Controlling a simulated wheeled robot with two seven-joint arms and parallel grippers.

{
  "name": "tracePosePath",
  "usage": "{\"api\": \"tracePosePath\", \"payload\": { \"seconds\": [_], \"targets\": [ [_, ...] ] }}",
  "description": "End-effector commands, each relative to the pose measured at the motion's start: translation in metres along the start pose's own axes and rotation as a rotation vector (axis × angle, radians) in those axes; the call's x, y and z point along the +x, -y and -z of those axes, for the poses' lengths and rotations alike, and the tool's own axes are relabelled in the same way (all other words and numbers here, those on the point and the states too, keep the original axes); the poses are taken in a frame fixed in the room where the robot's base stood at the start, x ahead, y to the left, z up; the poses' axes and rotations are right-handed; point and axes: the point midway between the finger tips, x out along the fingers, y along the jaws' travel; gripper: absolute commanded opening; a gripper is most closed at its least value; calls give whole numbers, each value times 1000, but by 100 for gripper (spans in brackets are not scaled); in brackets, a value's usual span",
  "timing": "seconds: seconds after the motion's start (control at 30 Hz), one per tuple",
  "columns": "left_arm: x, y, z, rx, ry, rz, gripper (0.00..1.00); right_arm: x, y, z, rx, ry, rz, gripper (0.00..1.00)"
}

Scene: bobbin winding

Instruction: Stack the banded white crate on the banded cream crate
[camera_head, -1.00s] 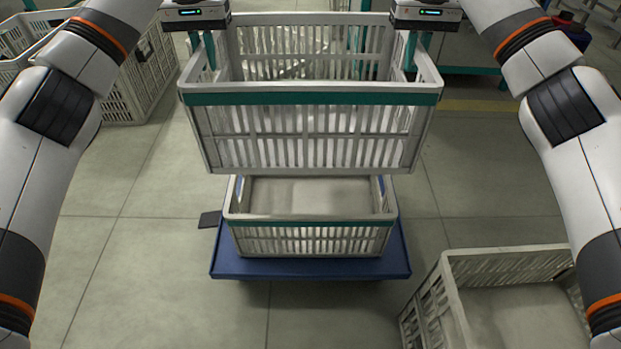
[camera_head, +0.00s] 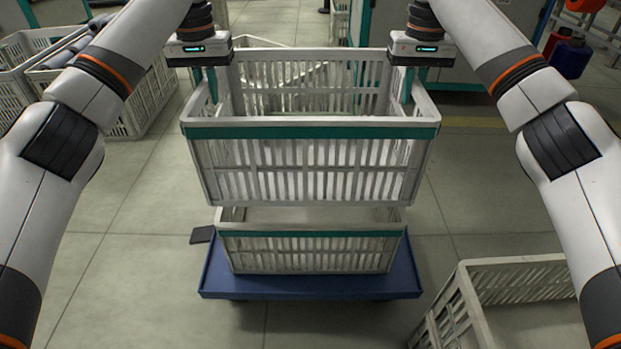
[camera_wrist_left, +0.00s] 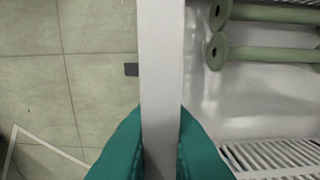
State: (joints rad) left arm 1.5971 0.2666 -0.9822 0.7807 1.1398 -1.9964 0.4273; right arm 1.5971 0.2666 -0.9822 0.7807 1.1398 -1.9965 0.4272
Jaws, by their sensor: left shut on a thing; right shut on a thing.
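The banded white crate (camera_head: 310,165), a slatted crate with a teal band, hangs level between my two grippers. The banded cream crate (camera_head: 310,252), also teal-banded, stands below it on a blue dolly (camera_head: 310,287). A narrow strip of the cream crate's inside shows between them; the rest is hidden. My left gripper (camera_head: 212,85) is shut on the white crate's left wall, and its teal fingers clasp that wall in the left wrist view (camera_wrist_left: 160,150). My right gripper (camera_head: 407,85) is shut on the right wall.
Green bobbins (camera_wrist_left: 265,52) lie beside the gripped wall in the left wrist view. An open crate (camera_head: 500,300) stands on the floor at lower right. Loaded crates (camera_head: 130,105) stand at upper left. A small dark plate (camera_head: 202,235) shows beside the dolly.

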Motion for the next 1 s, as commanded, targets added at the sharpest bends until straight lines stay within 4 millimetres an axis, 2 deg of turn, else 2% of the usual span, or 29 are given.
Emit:
{"api": "tracePosePath", "payload": {
  "seconds": [0.37,1.0],
  "targets": [
    [3,0,0,1,2,1,0,3,-1,0,-1,3,-1,0],
    [36,0,0,2,2,1,0,36,-1,0,-1,3,-1,0]
  ]
}}
